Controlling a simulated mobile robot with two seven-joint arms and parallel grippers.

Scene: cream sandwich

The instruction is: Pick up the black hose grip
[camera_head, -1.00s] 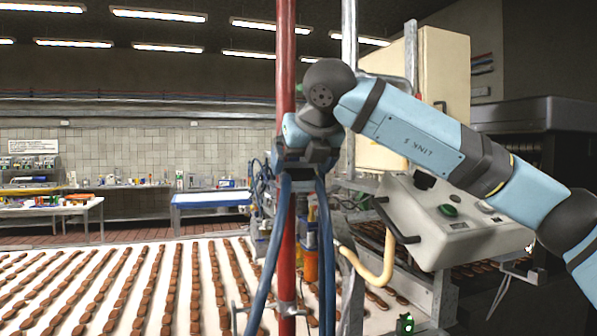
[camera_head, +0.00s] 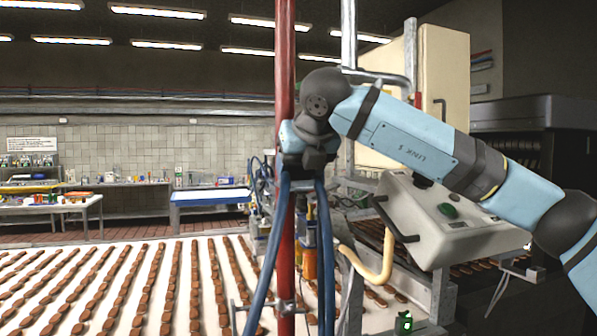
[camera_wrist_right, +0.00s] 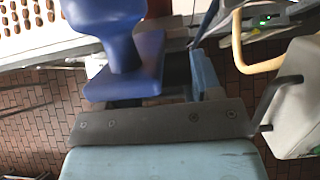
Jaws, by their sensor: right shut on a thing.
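My right gripper (camera_head: 308,163) is at the top of the blue hoses (camera_head: 272,248), in front of the red pole (camera_head: 286,60). It is shut on the black hose grip (camera_head: 302,177), which is mostly hidden among the dark jaws and the hose ends. In the right wrist view, blue parts (camera_wrist_right: 125,75) fill the space ahead of the wrist, and the grip cannot be made out clearly. My left gripper is not in view.
A control box (camera_head: 440,215) with a green button stands below my right arm. A curved yellow rail (camera_head: 384,262) is right of the hoses. A white conveyor (camera_head: 180,243) with rows of brown biscuits spreads left. A metal pipe and cream cabinet (camera_head: 445,80) stand behind the arm.

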